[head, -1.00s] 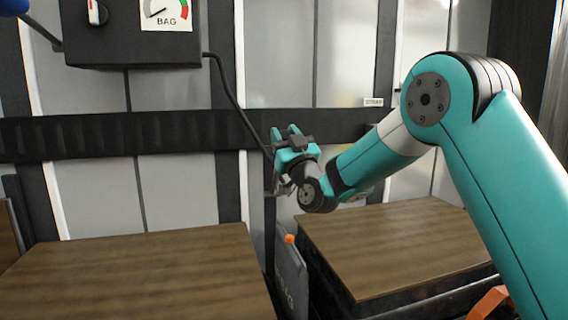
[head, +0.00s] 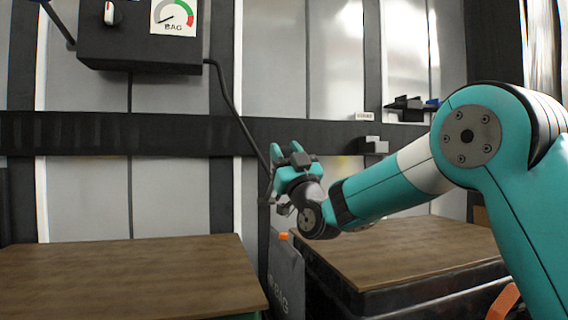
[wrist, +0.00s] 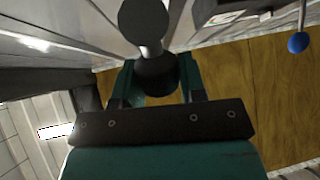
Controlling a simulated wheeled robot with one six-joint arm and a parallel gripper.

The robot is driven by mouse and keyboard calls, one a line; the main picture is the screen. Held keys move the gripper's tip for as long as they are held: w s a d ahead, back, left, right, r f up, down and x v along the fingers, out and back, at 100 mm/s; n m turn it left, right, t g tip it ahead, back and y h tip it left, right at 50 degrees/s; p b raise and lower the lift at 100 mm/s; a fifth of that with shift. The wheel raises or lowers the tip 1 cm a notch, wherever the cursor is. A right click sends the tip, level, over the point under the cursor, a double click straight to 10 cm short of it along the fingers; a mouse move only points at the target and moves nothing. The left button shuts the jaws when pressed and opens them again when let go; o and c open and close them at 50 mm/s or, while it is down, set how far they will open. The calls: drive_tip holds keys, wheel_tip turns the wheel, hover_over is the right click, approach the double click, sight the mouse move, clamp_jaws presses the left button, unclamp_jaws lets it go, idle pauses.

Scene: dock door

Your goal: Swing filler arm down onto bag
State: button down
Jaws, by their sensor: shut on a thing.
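My gripper (head: 292,165) is shut on the filler arm's end, in front of the black wall rail. In the wrist view this end is a dark, round-headed piece (wrist: 146,20) with a silver neck, between the fingers (wrist: 155,88). A black hose or arm (head: 235,105) runs from the wall box down to my gripper; its exact joint there is hidden. The grey bag (head: 286,278) stands upright in the gap between two wooden-topped loads, with an orange valve (head: 284,236) at its top. My gripper is above the valve and apart from it.
The black wall box (head: 138,52) carries a dial marked BAG and a knob. Wooden-topped loads stand left (head: 120,280) and right (head: 400,250) of the bag. A blue-tipped lever (wrist: 298,42) shows in the wrist view. A small dark shelf (head: 408,108) hangs at right.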

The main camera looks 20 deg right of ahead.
drive_tip(key=shift+s+f+b, duration=0.35)
drive_tip(key=shift+f+b, duration=0.3)
drive_tip(key=shift+b, duration=0.05)
drive_tip(key=shift+s+f+b, duration=0.35)
drive_tip(key=shift+f+b, duration=0.3)
drive_tip(key=c, duration=0.7)
unclamp_jaws()
drive_tip(key=s+d+f+b, duration=0.2)
drive_tip(key=s+b, duration=0.4)
drive_tip(key=s, duration=0.8)
drive_tip(key=shift+d+b, duration=0.3)
drive_tip(key=shift+d, duration=0.3)
